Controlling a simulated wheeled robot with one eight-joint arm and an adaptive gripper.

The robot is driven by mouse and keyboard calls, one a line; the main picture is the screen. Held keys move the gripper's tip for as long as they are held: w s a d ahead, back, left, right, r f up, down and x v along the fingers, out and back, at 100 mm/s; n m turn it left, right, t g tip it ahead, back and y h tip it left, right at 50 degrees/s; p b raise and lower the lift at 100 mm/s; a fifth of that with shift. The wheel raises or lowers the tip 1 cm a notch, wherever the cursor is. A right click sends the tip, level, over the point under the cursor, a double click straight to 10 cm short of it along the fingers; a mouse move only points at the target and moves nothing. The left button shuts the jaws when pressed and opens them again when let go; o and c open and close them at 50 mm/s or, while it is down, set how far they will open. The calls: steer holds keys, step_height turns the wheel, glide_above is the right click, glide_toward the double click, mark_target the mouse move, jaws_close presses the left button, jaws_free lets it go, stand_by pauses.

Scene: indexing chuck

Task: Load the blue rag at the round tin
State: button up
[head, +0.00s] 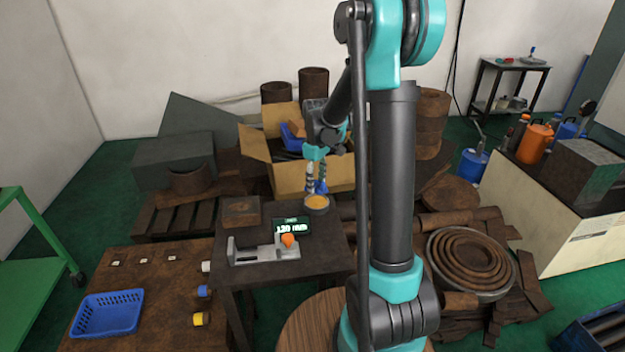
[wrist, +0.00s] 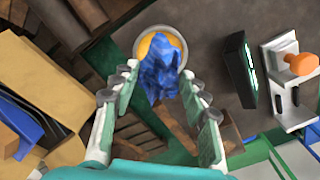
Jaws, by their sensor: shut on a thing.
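The blue rag (wrist: 160,72) is crumpled between the fingertips of my gripper (wrist: 160,85), which is shut on it. In the head view the rag (head: 319,187) shows as a small blue patch at my gripper (head: 317,184). The round tin (head: 316,204) stands at the back right of the small dark table and has a yellow-orange inside. In the wrist view the rag overlaps the tin (wrist: 175,36) and hides most of its near side. I cannot tell whether the rag touches the tin.
A grey fixture with an orange knob (head: 288,240) and a dark display (head: 291,227) stand on the same table. A brown block (head: 241,211) is at its back left. An open cardboard box (head: 285,178) stands behind. A blue basket (head: 107,313) sits on the left table.

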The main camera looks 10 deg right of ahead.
mark_target(316, 202)
steer(key=shift+f, duration=2.45)
steer(key=shift+f, duration=0.45)
steer(key=shift+r, duration=0.1)
steer(key=shift+r, duration=3.4)
